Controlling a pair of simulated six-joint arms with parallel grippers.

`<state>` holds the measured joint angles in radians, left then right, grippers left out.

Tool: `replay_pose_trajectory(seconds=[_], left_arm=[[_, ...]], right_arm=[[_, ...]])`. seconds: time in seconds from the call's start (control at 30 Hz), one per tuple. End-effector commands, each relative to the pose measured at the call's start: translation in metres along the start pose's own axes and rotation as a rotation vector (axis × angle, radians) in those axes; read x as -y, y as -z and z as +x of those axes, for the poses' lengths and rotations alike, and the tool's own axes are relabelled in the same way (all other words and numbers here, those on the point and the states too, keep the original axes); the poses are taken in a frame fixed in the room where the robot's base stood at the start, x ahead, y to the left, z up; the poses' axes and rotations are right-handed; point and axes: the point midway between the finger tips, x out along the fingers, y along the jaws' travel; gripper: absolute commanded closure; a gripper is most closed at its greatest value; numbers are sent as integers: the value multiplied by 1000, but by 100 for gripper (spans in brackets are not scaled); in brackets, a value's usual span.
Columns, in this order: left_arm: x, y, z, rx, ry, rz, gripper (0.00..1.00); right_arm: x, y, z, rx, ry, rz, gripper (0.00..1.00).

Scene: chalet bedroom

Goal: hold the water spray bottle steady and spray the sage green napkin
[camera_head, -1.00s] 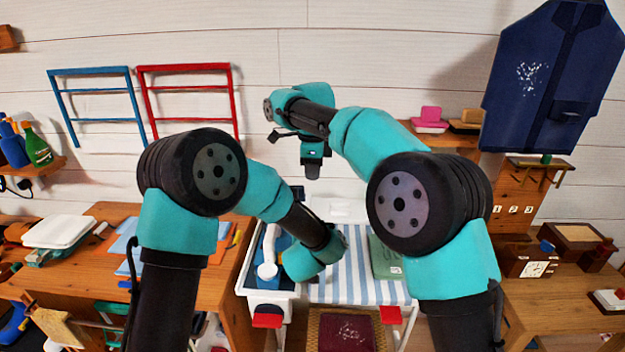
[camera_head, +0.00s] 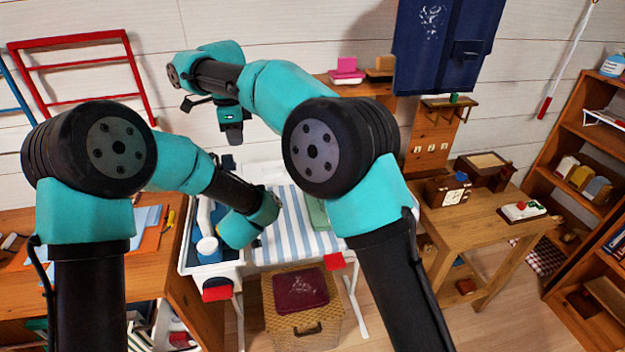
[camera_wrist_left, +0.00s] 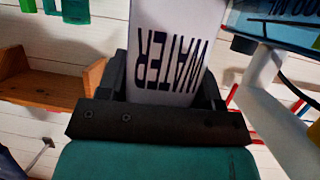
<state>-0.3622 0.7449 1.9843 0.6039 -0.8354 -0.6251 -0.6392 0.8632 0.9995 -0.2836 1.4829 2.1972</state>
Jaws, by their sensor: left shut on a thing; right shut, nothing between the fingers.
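The white bottle marked WATER (camera_wrist_left: 165,50) is between the fingers of my left gripper (camera_wrist_left: 162,82) in the left wrist view. Its spray head is not visible there. In the head view my left arm hides the bottle and most of that gripper. The sage green napkin (camera_head: 317,213) lies on the blue-and-white striped cover (camera_head: 291,214), partly hidden by my right arm. My right gripper (camera_head: 234,137) is shut and empty, pointing down near the wall, above and left of the napkin in the picture.
A white-rimmed tub (camera_head: 190,266) with blue and white things stands left of the striped cover. A wicker basket (camera_head: 327,335) with a dark red cloth (camera_head: 300,290) sits below. Wooden tables flank them, and shelves (camera_head: 597,150) stand at far right.

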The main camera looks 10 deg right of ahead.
Motion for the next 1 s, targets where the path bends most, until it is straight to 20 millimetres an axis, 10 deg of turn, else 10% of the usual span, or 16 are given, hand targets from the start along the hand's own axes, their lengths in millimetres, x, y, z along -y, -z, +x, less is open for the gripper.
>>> replay_pose_trajectory(seconds=[0.23,0.27,0.53,1.0], left_arm=[[0,-2,0,4,0,1,76],[0,-2,0,4,0,1,39],[0,-1,0,2,0,0,13],[0,0,-12,1,0,0,11]], right_arm=[[0,0,0,0,0,0,100],[0,0,0,0,0,0,100],[0,0,0,0,0,0,100],[0,0,0,0,0,0,100]])
